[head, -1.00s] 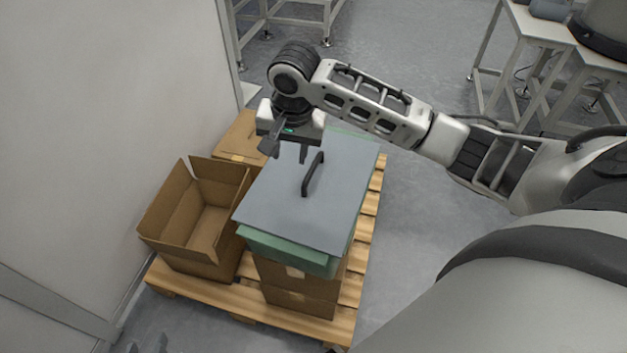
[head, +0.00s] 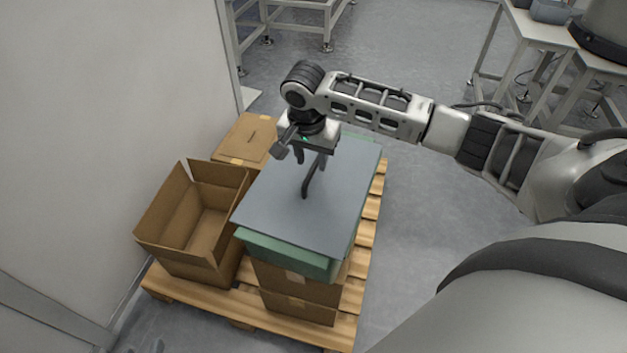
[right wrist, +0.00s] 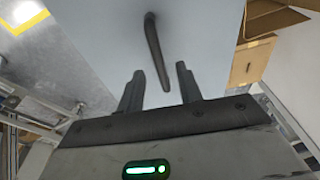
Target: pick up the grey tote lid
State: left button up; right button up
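The grey tote lid (head: 290,211) lies flat on a green tote (head: 288,253), with a dark bar handle (head: 309,182) standing up from its middle. The lid fills much of the right wrist view (right wrist: 205,40), where the handle (right wrist: 154,50) also shows. My right gripper (head: 311,160) is over the far part of the lid, close to the handle's far end. Contact is not seen. My left gripper is not in view.
The tote stands on cardboard boxes (head: 293,290) on a wooden pallet (head: 230,308). An open carton (head: 190,235) is left of the stack and a closed carton (head: 246,140) behind it. A wall (head: 110,120) bounds the left. Floor to the right is clear.

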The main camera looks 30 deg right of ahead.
aim_at(313, 167)
jog(key=f, duration=0.3)
jog(key=d+f+b, duration=0.1)
jog(key=shift+w+f, duration=0.25)
jog(key=shift+f, duration=0.1)
grip_shut()
jog(key=shift+r, duration=0.1)
